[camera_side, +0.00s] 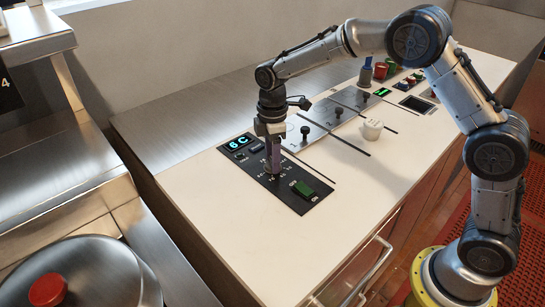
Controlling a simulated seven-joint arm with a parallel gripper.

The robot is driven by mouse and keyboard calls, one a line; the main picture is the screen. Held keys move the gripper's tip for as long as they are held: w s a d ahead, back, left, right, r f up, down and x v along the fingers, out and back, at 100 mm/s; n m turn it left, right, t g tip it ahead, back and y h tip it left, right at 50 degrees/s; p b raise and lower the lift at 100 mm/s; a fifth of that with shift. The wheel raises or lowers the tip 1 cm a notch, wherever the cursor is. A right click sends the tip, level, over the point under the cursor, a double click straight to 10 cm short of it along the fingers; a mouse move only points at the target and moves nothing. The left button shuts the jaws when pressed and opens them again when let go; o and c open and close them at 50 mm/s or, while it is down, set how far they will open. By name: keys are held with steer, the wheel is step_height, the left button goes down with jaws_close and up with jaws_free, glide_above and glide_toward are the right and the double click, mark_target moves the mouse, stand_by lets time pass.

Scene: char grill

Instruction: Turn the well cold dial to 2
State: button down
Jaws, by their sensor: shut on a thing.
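A black control panel (301,204) lies on the white counter at centre left. It has a lit display (238,143) that appears to read "6C" and a green rocker switch (304,190) near its front end. My gripper (273,170) points straight down over the middle of the panel, among small white markings. It is shut on the dial there, which is mostly hidden by the fingers. The dial's pointer and the number it points to cannot be made out.
Steel lids with black knobs (305,130) lie right of the panel. A white container (372,129) stands on the counter beyond. Red and green items (381,70) and another panel are at the far end.

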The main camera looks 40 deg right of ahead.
steer(key=n, duration=0.4)
steer(key=shift+r+n, duration=0.1)
steer(key=shift+n, duration=0.3)
stand_by(0.4)
steer(key=shift+c, duration=1.5)
jaws_free()
step_height(320, 180, up, 14)
